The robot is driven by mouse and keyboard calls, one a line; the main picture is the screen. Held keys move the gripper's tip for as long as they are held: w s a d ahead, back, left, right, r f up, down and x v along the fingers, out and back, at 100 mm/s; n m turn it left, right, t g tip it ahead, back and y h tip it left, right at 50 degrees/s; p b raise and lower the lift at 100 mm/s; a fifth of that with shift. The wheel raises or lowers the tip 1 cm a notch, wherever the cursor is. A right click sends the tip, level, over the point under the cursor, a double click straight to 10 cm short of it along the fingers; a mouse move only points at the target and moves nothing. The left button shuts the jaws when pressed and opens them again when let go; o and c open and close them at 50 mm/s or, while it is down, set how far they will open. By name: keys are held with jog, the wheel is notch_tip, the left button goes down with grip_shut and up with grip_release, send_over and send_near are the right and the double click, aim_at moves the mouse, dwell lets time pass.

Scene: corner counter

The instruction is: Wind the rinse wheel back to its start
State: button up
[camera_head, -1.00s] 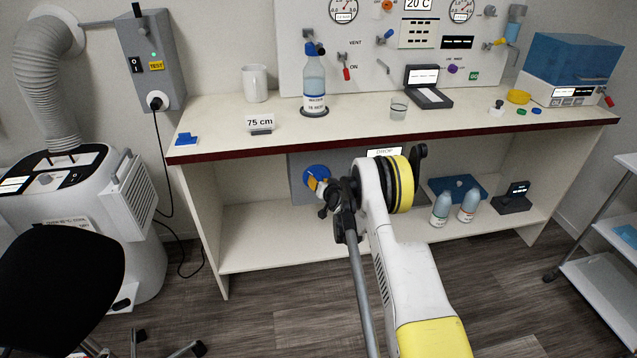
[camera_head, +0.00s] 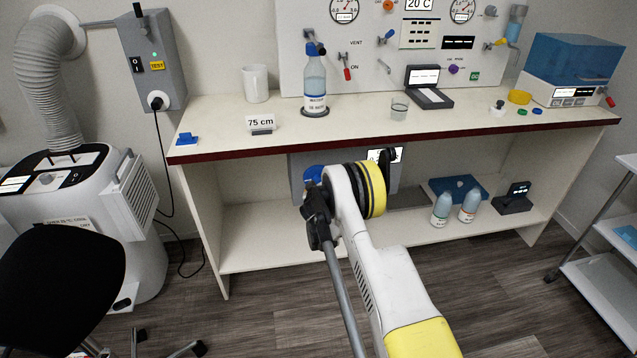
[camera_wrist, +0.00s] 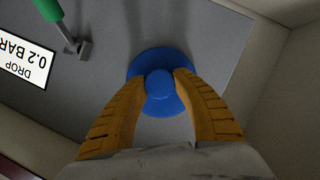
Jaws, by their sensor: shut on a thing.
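The blue rinse wheel (camera_wrist: 157,58) is a round disc with a raised hub, set on a grey panel, in the wrist view. My gripper (camera_wrist: 160,80) has its two orange fingers closed on the hub from both sides, with the disc behind the fingertips. In the head view the wheel (camera_head: 312,173) shows only in part under the counter; my arm hides its lower part and the gripper's fingers. No mark of the wheel's turn can be read.
A sign reading "DROP 0.2 BAR" (camera_wrist: 24,58) and a green-handled lever (camera_wrist: 62,22) are on the same panel near the wheel. Two bottles (camera_head: 441,209) stand on the lower shelf to the right. The counter's dark red front edge (camera_head: 420,138) runs above my arm.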

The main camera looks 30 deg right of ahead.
jog(key=n+h, duration=0.2)
jog(key=n, duration=0.2)
dwell(0.3)
jog(key=shift+t+h, duration=0.3)
jog(key=o, duration=1.2)
jog(key=v, duration=1.2)
